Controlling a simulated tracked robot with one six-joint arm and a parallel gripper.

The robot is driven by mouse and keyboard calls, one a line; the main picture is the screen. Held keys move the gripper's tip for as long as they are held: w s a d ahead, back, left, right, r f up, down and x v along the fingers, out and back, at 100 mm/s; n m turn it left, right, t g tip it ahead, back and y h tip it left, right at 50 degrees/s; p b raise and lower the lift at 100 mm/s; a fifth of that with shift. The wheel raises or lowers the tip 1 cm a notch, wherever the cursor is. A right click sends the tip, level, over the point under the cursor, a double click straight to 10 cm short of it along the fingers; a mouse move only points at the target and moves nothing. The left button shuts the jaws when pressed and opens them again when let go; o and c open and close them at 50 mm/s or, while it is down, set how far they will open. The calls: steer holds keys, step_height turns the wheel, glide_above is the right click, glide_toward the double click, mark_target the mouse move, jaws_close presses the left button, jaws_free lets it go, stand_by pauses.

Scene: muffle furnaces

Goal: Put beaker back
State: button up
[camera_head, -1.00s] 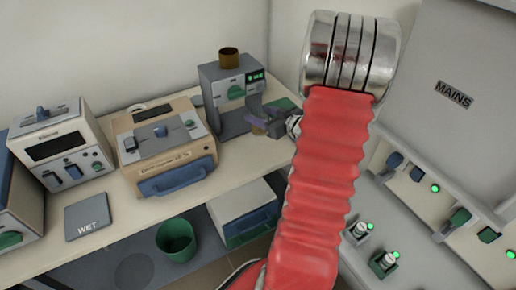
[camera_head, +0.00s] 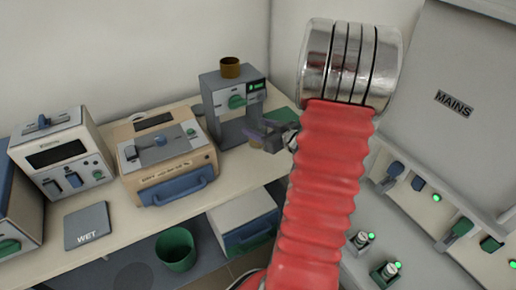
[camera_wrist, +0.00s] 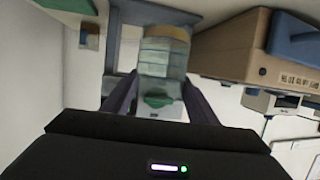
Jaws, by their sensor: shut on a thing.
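My gripper (camera_head: 266,136) is in front of the grey device with a green knob (camera_head: 236,103), at its lower right in the head view. In the wrist view my gripper (camera_wrist: 160,100) has its two dark purple fingers on either side of a clear beaker (camera_wrist: 163,62) and is shut on it. The beaker has an amber band at the picture's upper end. In the head view only a small amber part of the beaker (camera_head: 256,143) shows below the fingers. Whether it touches the bench cannot be told. A brown cup (camera_head: 230,68) stands on top of the grey device.
A tan furnace (camera_head: 168,160) with a blue handle stands left of the grey device. Farther left are a white unit (camera_head: 62,155) and a WET pad (camera_head: 91,226). A green bin (camera_head: 176,250) is below the bench. A MAINS panel (camera_head: 450,110) with switches is at right.

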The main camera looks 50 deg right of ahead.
mark_target(258, 144)
steer(key=shift+f, duration=1.75)
steer(key=shift+f, duration=2.05)
steer(key=shift+f, duration=0.1)
steer(key=o, duration=1.2)
steer(key=shift+s, duration=0.1)
steer(key=v, duration=1.2)
steer(key=shift+d, duration=0.1)
